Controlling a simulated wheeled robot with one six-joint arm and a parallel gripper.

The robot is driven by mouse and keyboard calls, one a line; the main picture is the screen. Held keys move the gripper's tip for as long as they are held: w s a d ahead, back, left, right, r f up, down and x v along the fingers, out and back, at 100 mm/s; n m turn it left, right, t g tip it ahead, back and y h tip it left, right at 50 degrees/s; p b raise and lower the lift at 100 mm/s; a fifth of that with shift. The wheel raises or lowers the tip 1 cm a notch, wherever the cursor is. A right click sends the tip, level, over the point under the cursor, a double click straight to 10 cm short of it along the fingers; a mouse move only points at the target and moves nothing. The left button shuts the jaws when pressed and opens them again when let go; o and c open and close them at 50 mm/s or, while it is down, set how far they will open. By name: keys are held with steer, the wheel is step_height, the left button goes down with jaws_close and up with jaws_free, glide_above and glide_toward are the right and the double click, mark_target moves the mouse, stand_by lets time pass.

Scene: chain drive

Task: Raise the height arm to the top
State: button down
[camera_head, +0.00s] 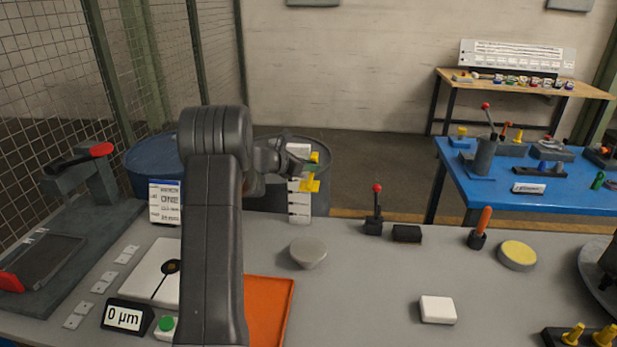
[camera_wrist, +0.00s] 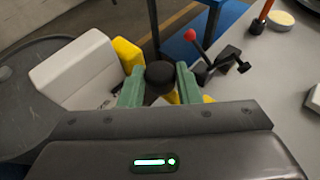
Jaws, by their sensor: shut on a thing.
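The height gauge is a white upright column (camera_head: 299,205) with dark marks, at the back edge of the grey table. Its yellow height arm (camera_head: 311,184) sits at the upper part of the column. My gripper (camera_head: 301,168) is beside the yellow arm at the column. In the wrist view, the green fingers of my gripper (camera_wrist: 160,86) are shut on a black round knob (camera_wrist: 160,74). The yellow arm (camera_wrist: 127,54) shows beside the knob, and the white column (camera_wrist: 76,70) stands to the left. My gripper hides part of the arm and column.
A red-knobbed lever (camera_head: 376,205) and a black block (camera_head: 407,233) stand to the right. A grey round piece (camera_head: 308,252) and an orange tray (camera_head: 268,310) lie in front. A blue barrel (camera_head: 150,160) is behind. The table's middle right is mostly clear around a white block (camera_head: 437,310).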

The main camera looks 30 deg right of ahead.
steer(key=shift+r, duration=0.85)
steer(key=c, duration=1.1)
jaws_free()
steer(key=shift+o, duration=0.2)
steer(key=b+v, duration=0.3)
steer(key=v, duration=1)
steer(key=shift+a, duration=0.4)
